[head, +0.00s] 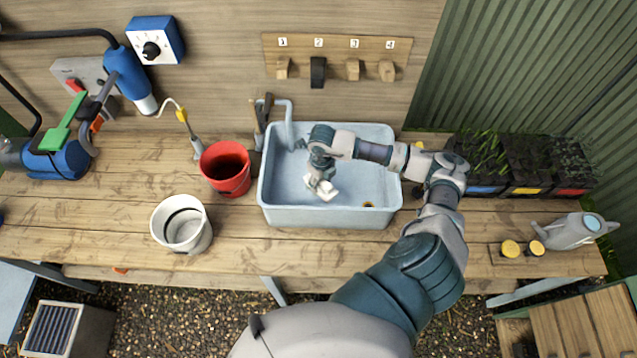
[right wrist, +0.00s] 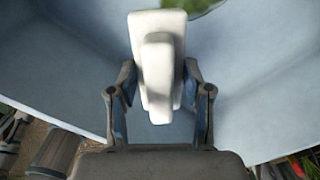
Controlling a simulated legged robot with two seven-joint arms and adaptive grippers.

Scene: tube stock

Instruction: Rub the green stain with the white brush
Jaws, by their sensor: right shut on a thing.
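My right gripper (head: 319,177) is inside the light blue sink (head: 278,214), shut on the white brush (head: 327,192). In the right wrist view the brush (right wrist: 157,28) stands between the two fingers, its long white body pointing away from my wrist. A green patch, the stain (right wrist: 207,6), shows at the top edge of that view, just right of the brush's far end. It is partly cut off and partly behind the brush. I cannot tell whether the brush touches it. In the head view the stain is not visible. My left gripper is not in view.
A red bucket (head: 225,168) and a white bucket (head: 181,224) stand left of the sink. The faucet (head: 289,121) rises at its back left. The bench front is mostly clear.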

